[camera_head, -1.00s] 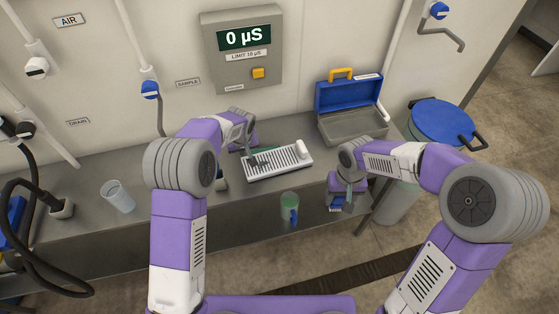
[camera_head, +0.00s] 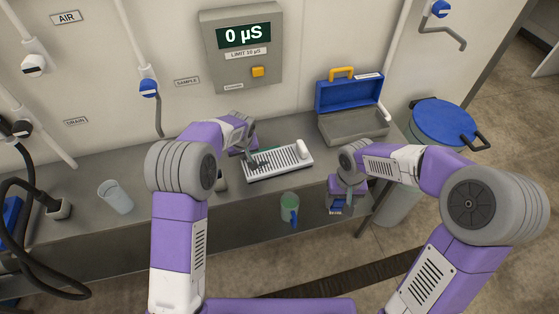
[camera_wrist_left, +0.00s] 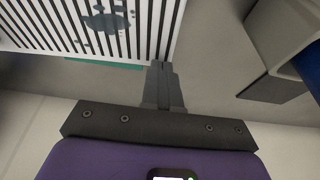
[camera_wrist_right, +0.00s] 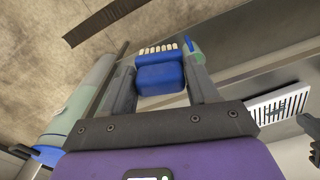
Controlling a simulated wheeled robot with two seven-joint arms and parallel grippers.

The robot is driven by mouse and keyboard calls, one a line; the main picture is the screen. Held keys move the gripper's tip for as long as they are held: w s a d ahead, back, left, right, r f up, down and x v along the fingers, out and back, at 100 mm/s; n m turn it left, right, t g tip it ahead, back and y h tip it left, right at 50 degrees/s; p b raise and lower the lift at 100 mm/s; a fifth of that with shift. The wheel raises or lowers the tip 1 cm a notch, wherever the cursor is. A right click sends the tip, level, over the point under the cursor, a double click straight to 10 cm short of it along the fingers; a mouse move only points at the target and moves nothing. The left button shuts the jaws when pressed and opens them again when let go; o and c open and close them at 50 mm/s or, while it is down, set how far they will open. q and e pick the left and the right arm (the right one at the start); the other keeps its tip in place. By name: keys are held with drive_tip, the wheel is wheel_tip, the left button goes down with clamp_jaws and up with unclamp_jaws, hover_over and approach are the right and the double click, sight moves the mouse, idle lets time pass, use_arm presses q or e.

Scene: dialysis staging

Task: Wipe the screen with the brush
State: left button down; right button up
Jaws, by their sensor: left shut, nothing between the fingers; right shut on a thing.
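The white slotted screen (camera_head: 285,168) lies on the grey bench, with a dark blotch (camera_wrist_left: 105,20) on its slats in the left wrist view. A white cylindrical piece (camera_head: 302,149) is at its right end. My left gripper (camera_head: 254,160) is shut and empty over the screen's left part; its fingertips (camera_wrist_left: 162,68) appear near the screen's edge in the left wrist view. My right gripper (camera_wrist_right: 160,68) is shut on the blue brush (camera_wrist_right: 160,78), whose pale bristles (camera_wrist_right: 158,48) point away from the palm. The right gripper (camera_head: 345,195) holds it off the bench's front edge.
A green cup with a blue handle (camera_head: 290,205) stands between the arms, near the front edge. An open blue toolbox (camera_head: 352,122) is at the back right, beside a blue-lidded bin (camera_head: 443,122). A clear cup (camera_head: 116,198) stands left. A meter (camera_head: 243,50) hangs above.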

use_arm(q)
drive_tip(key=shift+f, duration=0.25)
use_arm(e)
drive_tip(key=shift+f, duration=0.2)
use_arm(q)
drive_tip(key=shift+r, duration=0.1)
use_arm(e)
drive_tip(key=shift+r, duration=0.1)
